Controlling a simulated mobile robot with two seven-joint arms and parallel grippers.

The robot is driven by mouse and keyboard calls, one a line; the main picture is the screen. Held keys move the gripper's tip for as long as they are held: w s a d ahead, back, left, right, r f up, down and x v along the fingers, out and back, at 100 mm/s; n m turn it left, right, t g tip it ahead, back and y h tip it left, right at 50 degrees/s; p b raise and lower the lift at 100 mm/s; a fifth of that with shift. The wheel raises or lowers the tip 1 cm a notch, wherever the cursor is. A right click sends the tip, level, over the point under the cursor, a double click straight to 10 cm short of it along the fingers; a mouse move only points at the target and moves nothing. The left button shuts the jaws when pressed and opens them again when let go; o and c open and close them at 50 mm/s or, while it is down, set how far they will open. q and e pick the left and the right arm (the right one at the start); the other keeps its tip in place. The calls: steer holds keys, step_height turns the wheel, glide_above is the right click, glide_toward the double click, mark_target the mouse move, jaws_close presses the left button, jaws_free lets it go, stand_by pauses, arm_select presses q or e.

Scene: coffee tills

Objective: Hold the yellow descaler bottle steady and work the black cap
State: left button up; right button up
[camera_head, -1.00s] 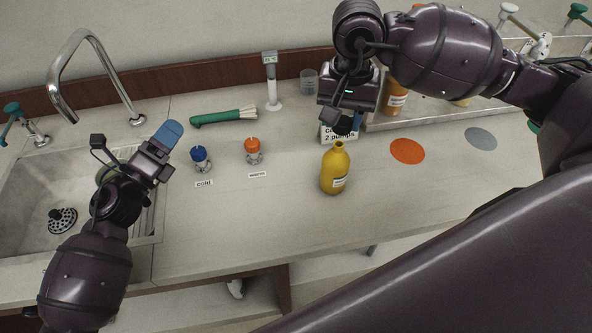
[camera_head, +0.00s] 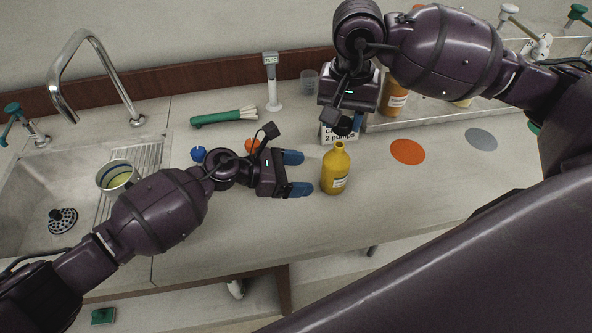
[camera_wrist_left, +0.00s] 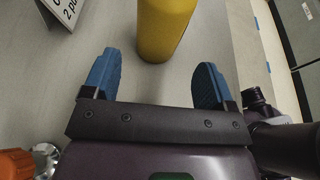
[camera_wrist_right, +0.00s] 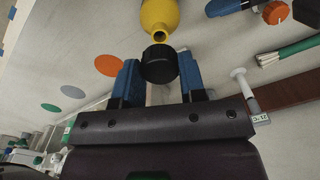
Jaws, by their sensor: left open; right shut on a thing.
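The yellow descaler bottle (camera_head: 335,170) stands upright on the counter with its neck uncovered. Its lower part shows in the left wrist view (camera_wrist_left: 163,28), and its open mouth shows in the right wrist view (camera_wrist_right: 159,28). My left gripper (camera_head: 297,173) is open just left of the bottle, its blue fingers pointing at it and apart from it. The black cap (camera_wrist_right: 159,64) is off the bottle, between the blue fingers of my right gripper (camera_wrist_right: 158,82). In the head view the cap (camera_head: 343,126) is above and behind the bottle neck.
A sign (camera_head: 330,137) stands behind the bottle. Blue (camera_head: 198,153) and orange (camera_head: 252,146) knobs are near my left arm. A green-handled brush (camera_head: 224,117) lies behind. An orange disc (camera_head: 407,151) and a grey disc (camera_head: 481,139) mark the clear right counter. The sink (camera_head: 60,190) is left.

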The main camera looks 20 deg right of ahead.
mark_target(329, 174)
arm_select(q)
steer(key=shift+x, duration=3.75)
steer(key=shift+r, duration=0.1)
steer(key=c, duration=1.1)
steer(key=shift+c, duration=0.2)
steer(key=o, duration=1.3)
steer(key=shift+c, duration=0.5)
steer(key=c, duration=1.1)
arm_select(e)
steer(key=shift+f, duration=0.15)
